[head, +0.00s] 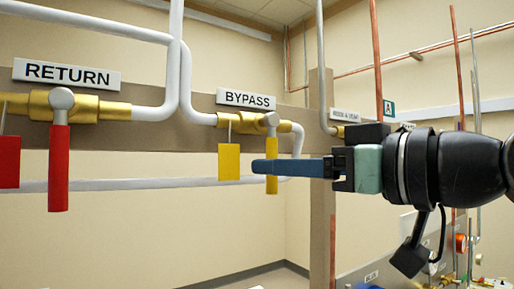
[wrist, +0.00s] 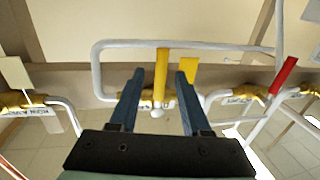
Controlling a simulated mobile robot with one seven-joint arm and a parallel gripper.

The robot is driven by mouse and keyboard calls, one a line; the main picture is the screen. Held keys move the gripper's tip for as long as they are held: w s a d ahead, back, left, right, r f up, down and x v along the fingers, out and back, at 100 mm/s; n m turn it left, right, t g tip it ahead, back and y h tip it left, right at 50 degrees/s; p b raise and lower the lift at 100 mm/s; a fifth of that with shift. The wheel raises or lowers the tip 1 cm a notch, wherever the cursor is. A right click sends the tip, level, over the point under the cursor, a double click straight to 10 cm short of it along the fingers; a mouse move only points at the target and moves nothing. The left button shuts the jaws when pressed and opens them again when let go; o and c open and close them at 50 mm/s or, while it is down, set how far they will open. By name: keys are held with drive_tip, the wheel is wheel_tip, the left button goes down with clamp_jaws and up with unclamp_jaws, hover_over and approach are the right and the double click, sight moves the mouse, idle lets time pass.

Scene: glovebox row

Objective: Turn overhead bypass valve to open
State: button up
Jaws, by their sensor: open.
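The bypass valve is a brass body (head: 250,122) on a white pipe under the BYPASS sign (head: 246,98). Its yellow handle (head: 271,148) hangs straight down, crosswise to the pipe. In the head view my gripper (head: 256,167) reaches in from the right, and a blue finger covers the handle's middle. In the wrist view the yellow handle (wrist: 161,72) stands between the two spread fingers of my gripper (wrist: 160,76), with gaps on both sides. My gripper is open and does not appear to touch the handle.
A yellow tag (head: 229,162) hangs just left of the handle. Further left are the RETURN sign (head: 67,73), a red valve handle (head: 58,168) and a red tag (head: 9,162). A white pipe (head: 130,185) runs behind, and a tan post (head: 321,190) stands behind my gripper.

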drive_tip(key=p+x, duration=0.2)
drive_tip(key=x, duration=0.3)
drive_tip(key=shift+w, duration=0.1)
clamp_jaws()
drive_tip(key=shift+r, duration=0.1)
idle(1.2)
